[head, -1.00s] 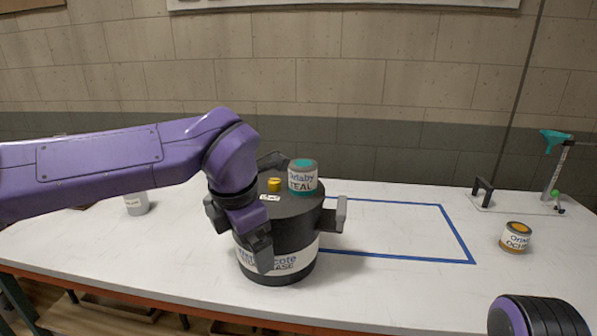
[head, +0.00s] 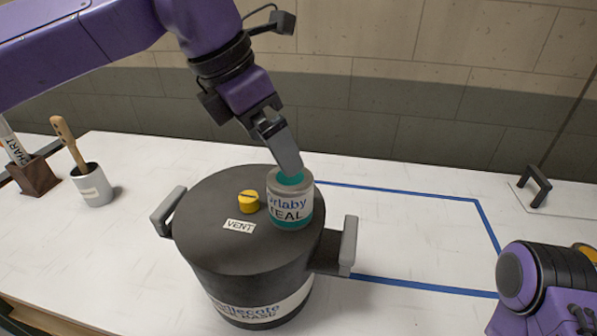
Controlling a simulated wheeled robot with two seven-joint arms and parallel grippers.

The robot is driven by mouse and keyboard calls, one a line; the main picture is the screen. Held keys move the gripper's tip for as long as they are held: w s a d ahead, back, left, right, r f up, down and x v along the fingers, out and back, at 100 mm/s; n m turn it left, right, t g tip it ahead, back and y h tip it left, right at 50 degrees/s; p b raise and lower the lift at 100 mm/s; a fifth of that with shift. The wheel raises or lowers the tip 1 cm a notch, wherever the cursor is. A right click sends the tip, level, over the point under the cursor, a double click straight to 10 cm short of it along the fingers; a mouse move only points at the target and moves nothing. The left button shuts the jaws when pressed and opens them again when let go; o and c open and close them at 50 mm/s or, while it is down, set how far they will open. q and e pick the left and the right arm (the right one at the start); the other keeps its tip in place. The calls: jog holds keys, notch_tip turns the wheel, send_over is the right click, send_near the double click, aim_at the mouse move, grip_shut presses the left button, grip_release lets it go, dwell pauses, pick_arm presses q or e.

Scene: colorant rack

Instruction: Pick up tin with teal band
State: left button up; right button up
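The tin with the teal band (head: 289,203) is a small white-labelled can with a teal top, reading "Orlaby TEAL". It stands upright on the right part of the lid of a large black pot (head: 200,225). My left gripper (head: 292,168) points down from above, its fingertip at the tin's top and overlapping it in the picture. Whether it touches the tin is unclear. Only one finger shows clearly, so its opening cannot be judged. My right arm shows at the lower right, but its gripper is out of view.
A yellow cap (head: 248,202) and a VENT label (head: 240,226) are on the lid beside the tin. The pot has grey side handles (head: 348,246). A white cup (head: 94,186) with a brush stands at left. Blue tape (head: 415,286) outlines clear table at right.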

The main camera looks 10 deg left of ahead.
aim_at(285, 180)
pick_arm(q)
jog(key=f, duration=0.2)
jog(key=s+d+f, duration=0.1)
jog(key=f, duration=0.1)
jog(key=shift+d, duration=0.1)
jog(key=x, duration=0.3)
jog(key=w+p+x, duration=0.1)
jog(key=x, duration=0.1)
jog(key=shift+w+f, duration=0.15)
jog(key=shift+f, duration=0.2)
jog(key=shift+s, duration=0.25)
jog(key=shift+c, duration=0.7)
jog(key=c, duration=0.9)
pick_arm(e)
jog(key=shift+s+r, duration=0.35)
jog(key=shift+r, duration=0.45)
